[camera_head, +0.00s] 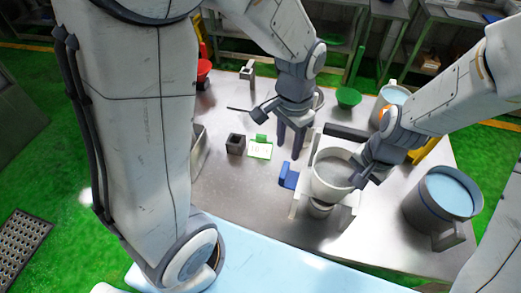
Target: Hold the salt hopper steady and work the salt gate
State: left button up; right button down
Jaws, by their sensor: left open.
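The salt hopper (323,190) is a pale round vessel with grey contents, standing upright on a light stand at the right of the table's middle. A blue handle-like block (288,176) sits at its left side; it looks like the salt gate's handle. My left gripper (289,150) is open and empty, pointing down above and behind the blue block, apart from it. My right gripper (365,178) is at the hopper's right rim. Its fingers are largely hidden by its own body, so I cannot tell whether it grips the rim.
A grey pot (424,205) with light blue contents stands at the right. A small black box (235,144) and a green-framed card (260,149) lie left of my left gripper. The front-left tabletop is clear.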

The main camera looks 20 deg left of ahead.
pick_arm(q)
jog(key=shift+o, duration=0.2)
dwell(0.3)
jog(key=n+g, duration=0.4)
jog(key=n, duration=0.3)
send_near(285, 168)
jog(key=x, duration=1)
jog(key=shift+s+f, duration=0.2)
jog(key=shift+f, duration=0.1)
grip_shut()
jog(key=shift+r, duration=0.1)
dwell(0.7)
